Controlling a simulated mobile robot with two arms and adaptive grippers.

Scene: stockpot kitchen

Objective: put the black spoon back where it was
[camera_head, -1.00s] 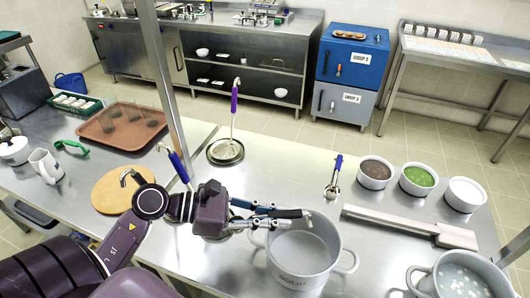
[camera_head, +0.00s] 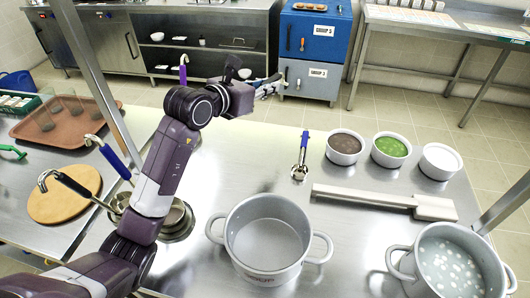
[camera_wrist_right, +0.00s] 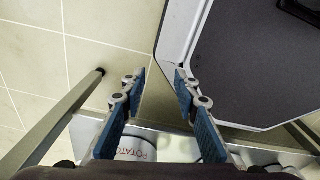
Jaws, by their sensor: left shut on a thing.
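My left gripper (camera_head: 270,86) is raised over the far edge of the steel table, pointing right. A black-handled utensil (camera_head: 78,188) with a metal hook leans in a metal holder at the left, partly behind my arm. A blue-handled one (camera_head: 114,160) leans beside it, and a purple handle (camera_head: 183,70) stands farther back. My right gripper (camera_wrist_right: 158,92) is open and empty in the right wrist view.
A big pot (camera_head: 225,245) stands at the front middle, another pot (camera_head: 400,262) at the right. A blue-handled utensil (camera_head: 303,146) lies near several bowls (camera_head: 343,158). A long metal bar (camera_head: 365,197) lies behind the pots. A round board (camera_head: 62,207) and a brown tray (camera_head: 30,128) are left.

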